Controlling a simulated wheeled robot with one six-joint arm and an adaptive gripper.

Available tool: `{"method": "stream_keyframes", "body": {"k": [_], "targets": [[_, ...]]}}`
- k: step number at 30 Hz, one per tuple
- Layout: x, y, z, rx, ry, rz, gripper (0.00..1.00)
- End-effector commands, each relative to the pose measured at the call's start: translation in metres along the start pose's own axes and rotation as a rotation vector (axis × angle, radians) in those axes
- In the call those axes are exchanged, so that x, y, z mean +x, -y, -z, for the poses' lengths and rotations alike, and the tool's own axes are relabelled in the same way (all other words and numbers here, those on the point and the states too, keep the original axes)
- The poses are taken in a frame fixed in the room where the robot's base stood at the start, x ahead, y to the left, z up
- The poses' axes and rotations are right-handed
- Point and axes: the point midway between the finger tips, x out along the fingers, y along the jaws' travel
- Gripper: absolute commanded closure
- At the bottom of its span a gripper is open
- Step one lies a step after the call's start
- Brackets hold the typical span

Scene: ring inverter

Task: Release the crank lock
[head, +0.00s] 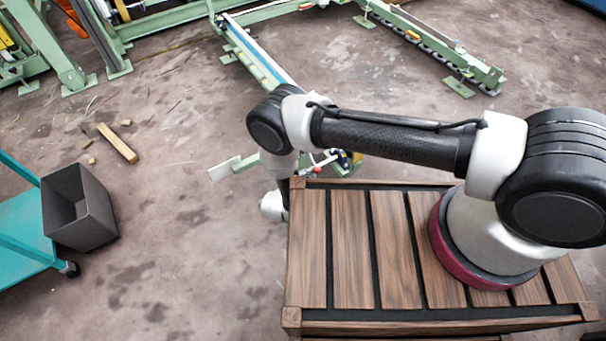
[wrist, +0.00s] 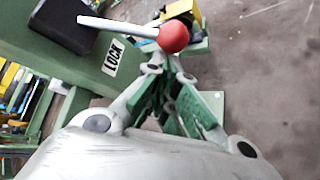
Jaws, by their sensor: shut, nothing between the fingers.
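The crank lock lever in the wrist view is a pale rod (wrist: 120,27) ending in a red ball knob (wrist: 173,38). A white label reading LOCK (wrist: 113,57) is on the green frame below the rod. My gripper (wrist: 168,68) is shut and empty, its fingertips just below the knob in the picture. I cannot tell whether they touch it. In the head view the red knob (head: 317,170) shows small, beyond the wooden platform, and the gripper's fingers are hidden.
The wooden platform (head: 310,240) is under my arm. A dark bin (head: 85,220) stands at left beside a teal cart (head: 20,235). Wood scraps (head: 118,143) lie on otherwise open floor.

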Motion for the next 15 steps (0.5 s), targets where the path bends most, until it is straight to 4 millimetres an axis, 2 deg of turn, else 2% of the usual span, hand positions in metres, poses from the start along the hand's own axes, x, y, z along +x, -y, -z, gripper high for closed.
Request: {"method": "stream_keyframes", "body": {"k": [15], "targets": [[-0.003, -0.0004, -0.0032, -0.033, 0.0, 0.029, 1.0]]}}
